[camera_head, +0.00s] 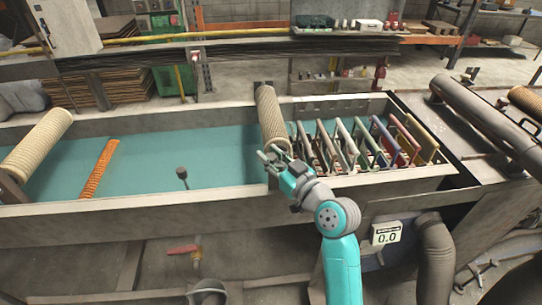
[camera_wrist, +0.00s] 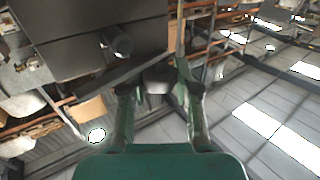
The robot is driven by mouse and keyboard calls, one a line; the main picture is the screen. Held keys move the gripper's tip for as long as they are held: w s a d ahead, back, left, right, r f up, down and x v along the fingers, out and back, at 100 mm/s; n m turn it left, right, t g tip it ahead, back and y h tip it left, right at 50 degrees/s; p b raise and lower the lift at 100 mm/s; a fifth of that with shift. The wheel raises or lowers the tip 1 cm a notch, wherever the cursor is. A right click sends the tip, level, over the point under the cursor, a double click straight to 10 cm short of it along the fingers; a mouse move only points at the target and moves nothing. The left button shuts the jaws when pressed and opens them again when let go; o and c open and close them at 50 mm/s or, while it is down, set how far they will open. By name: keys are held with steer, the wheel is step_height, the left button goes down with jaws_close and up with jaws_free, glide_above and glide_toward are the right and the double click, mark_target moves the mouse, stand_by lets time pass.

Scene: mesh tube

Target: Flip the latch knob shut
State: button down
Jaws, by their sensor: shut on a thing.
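My gripper (camera_head: 272,156) is at the near end of the middle mesh tube (camera_head: 270,115), by the front wall of the trough. In the wrist view my gripper (camera_wrist: 155,82) has its fingers apart around a small pale grey piece (camera_wrist: 155,88), which looks like the latch knob. Its outline is blurred and partly hidden by the fingers. In the head view my fingers cover the knob, so its angle cannot be told.
The long trough holds teal liquid (camera_head: 215,150). A dark knob on a stalk (camera_head: 182,174) and an orange tube (camera_head: 101,168) show left of my gripper. Several coloured plates (camera_head: 345,140) stand close on the right. Another mesh tube (camera_head: 40,140) lies far left.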

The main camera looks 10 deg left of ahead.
steer(key=shift+g, duration=0.3)
steer(key=shift+w+n+g+y, duration=0.1)
steer(key=shift+n+g+y, duration=0.6)
steer(key=shift+n+y, duration=0.1)
steer(key=shift+n+g+y, duration=0.7)
steer(key=shift+n+g, duration=0.2)
steer(key=shift+g, duration=0.3)
steer(key=c, duration=0.8)
jaws_free()
steer(key=v, duration=1.2)
steer(key=shift+f, duration=0.1)
